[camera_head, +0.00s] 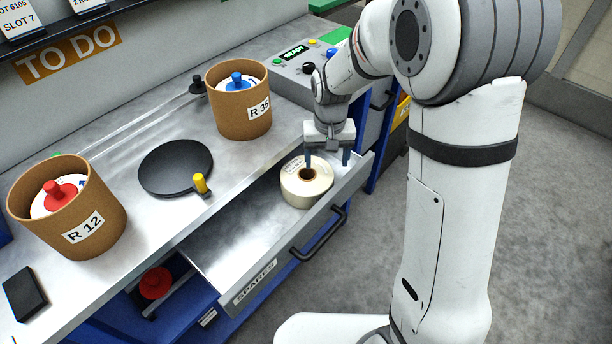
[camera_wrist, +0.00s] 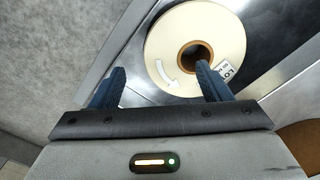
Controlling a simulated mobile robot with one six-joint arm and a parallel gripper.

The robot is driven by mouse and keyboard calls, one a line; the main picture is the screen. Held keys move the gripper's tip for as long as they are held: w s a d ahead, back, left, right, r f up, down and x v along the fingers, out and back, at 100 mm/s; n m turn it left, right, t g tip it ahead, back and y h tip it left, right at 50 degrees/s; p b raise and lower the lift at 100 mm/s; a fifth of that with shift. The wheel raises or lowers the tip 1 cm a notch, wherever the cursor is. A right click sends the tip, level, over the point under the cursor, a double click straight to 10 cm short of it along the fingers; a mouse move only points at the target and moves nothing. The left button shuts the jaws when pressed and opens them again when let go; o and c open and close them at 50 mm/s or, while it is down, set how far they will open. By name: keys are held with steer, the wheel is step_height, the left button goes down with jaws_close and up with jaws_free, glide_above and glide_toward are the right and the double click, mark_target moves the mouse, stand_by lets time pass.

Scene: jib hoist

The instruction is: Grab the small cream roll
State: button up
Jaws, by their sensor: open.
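The small cream roll (camera_head: 305,184) lies flat in the open drawer marked SPARES (camera_head: 237,247), near its far right end. It has a brown core hole and a printed label. In the wrist view the cream roll (camera_wrist: 180,70) shows beyond my fingers, with a white arrow and part of a label on its top. My gripper (camera_head: 328,160) is open above the drawer, over the roll's right side. In the wrist view my gripper (camera_wrist: 160,88) has its right finger overlapping the roll near the core and its left finger outside the roll. Nothing is between the fingers except part of the roll's edge below.
A control box (camera_head: 298,62) reads READY. The drawer handle (camera_head: 318,235) juts out front. The drawer's near part is empty.

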mark_target(324, 173)
steer(key=f, duration=0.8)
steer(key=shift+w+a, duration=0.15)
steer(key=shift+w, duration=0.2)
steer(key=c, duration=1.5)
